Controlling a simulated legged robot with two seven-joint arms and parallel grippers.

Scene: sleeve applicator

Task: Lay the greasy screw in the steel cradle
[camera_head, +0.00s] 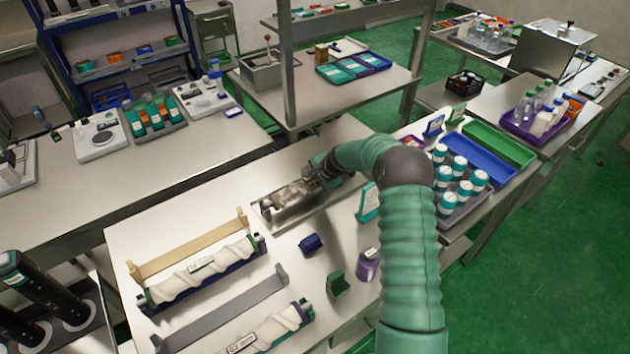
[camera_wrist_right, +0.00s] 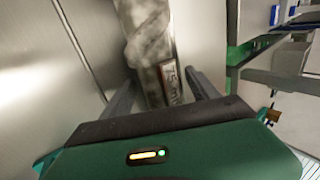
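A grey, smeared screw (camera_head: 288,198) lies in a shallow steel tray (camera_head: 262,222) on the bench. It also shows in the right wrist view (camera_wrist_right: 147,35), with a label on its near end. My right gripper (camera_head: 318,176) is at the screw's far-right end. In the right wrist view its fingers (camera_wrist_right: 160,92) stand apart on either side of the screw, with gaps visible. A grey cradle (camera_head: 225,312) with upright ends, apparently the steel one, stands empty at the front of the bench. My left gripper is not in view.
A beige cradle (camera_head: 190,246) is empty. Two pale spiral screws (camera_head: 203,268) (camera_head: 265,333) lie beside the cradles. A blue block (camera_head: 310,244), a green block (camera_head: 338,284) and a purple-based jar (camera_head: 368,264) stand to the right. A teal sign (camera_head: 368,203) stands near my right arm.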

